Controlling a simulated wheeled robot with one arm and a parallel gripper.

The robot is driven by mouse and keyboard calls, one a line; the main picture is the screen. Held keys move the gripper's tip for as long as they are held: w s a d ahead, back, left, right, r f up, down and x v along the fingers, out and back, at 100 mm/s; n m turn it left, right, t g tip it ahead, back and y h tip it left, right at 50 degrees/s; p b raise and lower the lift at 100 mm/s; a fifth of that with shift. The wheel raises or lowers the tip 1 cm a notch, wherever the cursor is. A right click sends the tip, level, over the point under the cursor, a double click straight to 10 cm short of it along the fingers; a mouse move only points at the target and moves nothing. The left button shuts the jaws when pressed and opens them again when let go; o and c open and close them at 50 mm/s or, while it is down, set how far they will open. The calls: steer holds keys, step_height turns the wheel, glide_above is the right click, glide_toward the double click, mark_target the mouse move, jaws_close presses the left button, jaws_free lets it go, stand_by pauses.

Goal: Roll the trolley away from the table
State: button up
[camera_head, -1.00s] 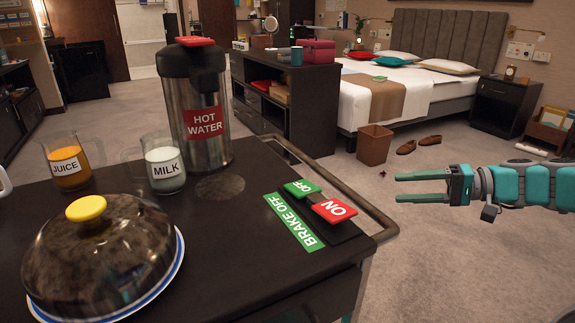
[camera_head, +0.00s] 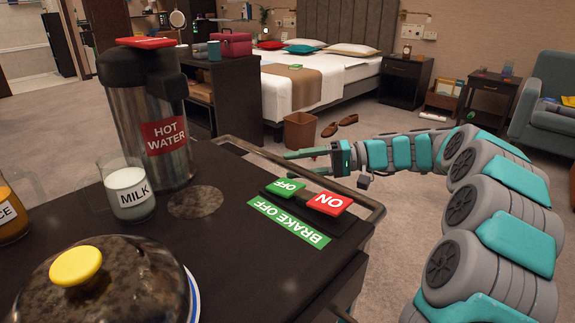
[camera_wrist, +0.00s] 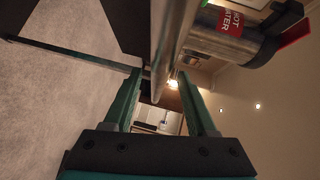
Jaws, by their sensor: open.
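The dark trolley (camera_head: 215,250) fills the lower left of the head view. Its metal handle rail (camera_head: 378,212) runs along its far right edge and shows as a bar in the wrist view (camera_wrist: 171,45). On the top are a green OFF button (camera_head: 285,187), a red ON button (camera_head: 329,203) and a green BRAKE OFF label (camera_head: 288,223). My gripper (camera_head: 290,163) is open and empty, just beyond the rail's far side. In the wrist view the rail lines up with the gap between my fingers (camera_wrist: 163,90); I cannot tell whether it lies between them.
On the trolley stand a hot water flask (camera_head: 150,120), a milk glass (camera_head: 128,190), a juice glass (camera_head: 10,215) and a domed dish (camera_head: 105,285). A waste bin (camera_head: 300,130) and shoes (camera_head: 340,126) lie beyond my gripper. Carpet right of the trolley is open; an armchair (camera_head: 550,110) stands at right.

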steer(key=shift+a+f, duration=0.15)
steer(key=shift+a, duration=0.9)
jaws_close()
stand_by(0.6)
